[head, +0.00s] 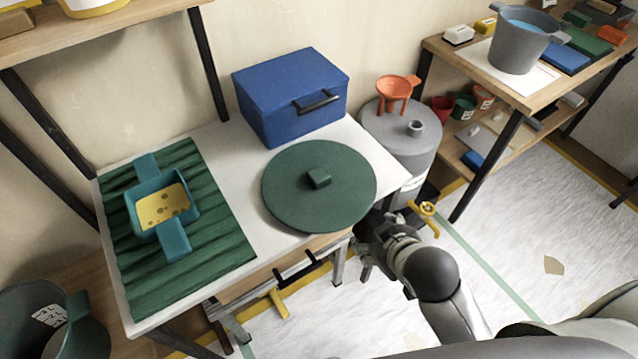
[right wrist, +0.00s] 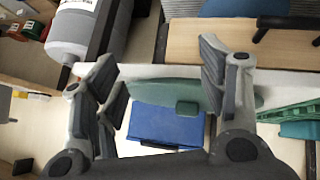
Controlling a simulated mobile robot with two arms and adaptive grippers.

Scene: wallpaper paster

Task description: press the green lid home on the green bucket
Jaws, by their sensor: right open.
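The green lid (head: 290,190) is a round dark green disc with a small square knob on top. It lies on the white-topped table, its near rim at the front edge. It also shows in the right wrist view (right wrist: 155,88), beyond my fingers. A dark green bucket (head: 88,335) with a white label is cut off at the lower left corner of the head view, apart from the lid. My right gripper (head: 366,245) is open and empty at the table's front edge, just off the lid's near right rim. Its spread fingers (right wrist: 160,75) show in the wrist view. My left gripper is out of view.
A blue box (head: 290,100) stands behind the lid. A teal tray (head: 150,192) with a yellow sponge-like piece sits on a ridged green mat (head: 130,275) at left. A grey tank (head: 402,145) with an orange funnel stands right of the table. The floor at right is mostly clear.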

